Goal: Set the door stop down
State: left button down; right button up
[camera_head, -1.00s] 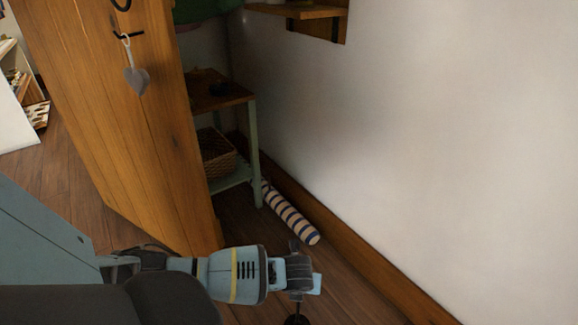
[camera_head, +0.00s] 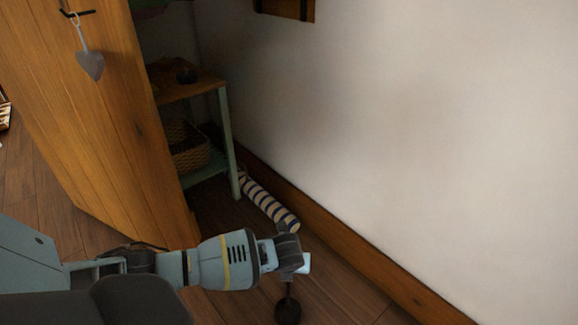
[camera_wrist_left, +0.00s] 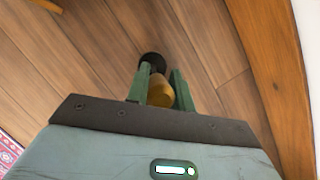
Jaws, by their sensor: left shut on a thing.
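My left gripper (camera_wrist_left: 162,88) is shut on the door stop (camera_wrist_left: 160,95). In the left wrist view the door stop has a tan, brass-like body between the green fingers and a dark round end beyond them. In the head view my left arm comes in from the left, and the dark round end of the door stop (camera_head: 288,312) shows below the wrist, over the wooden floor (camera_head: 340,290). I cannot tell whether it touches the floor. The fingers are mostly hidden there. My right gripper is not in view.
A striped fabric roll (camera_head: 270,205) lies along the skirting board (camera_head: 335,245) by the white wall. An open wooden door (camera_head: 120,130) stands on the left, with a shelf unit (camera_head: 224,130) holding a basket (camera_head: 188,150) behind it. Floor near the gripper is clear.

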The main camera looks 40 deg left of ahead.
pick_arm(q)
jog(key=shift+w+f+b, duration=0.2)
jog(key=shift+f+b, duration=0.25)
jog(key=shift+f, duration=0.25)
jog(key=shift+r, duration=0.1)
jog(key=c, duration=1.7)
grip_release()
jog(key=shift+s+f, duration=0.15)
jog(key=shift+f, duration=0.2)
jog(key=o, duration=0.5)
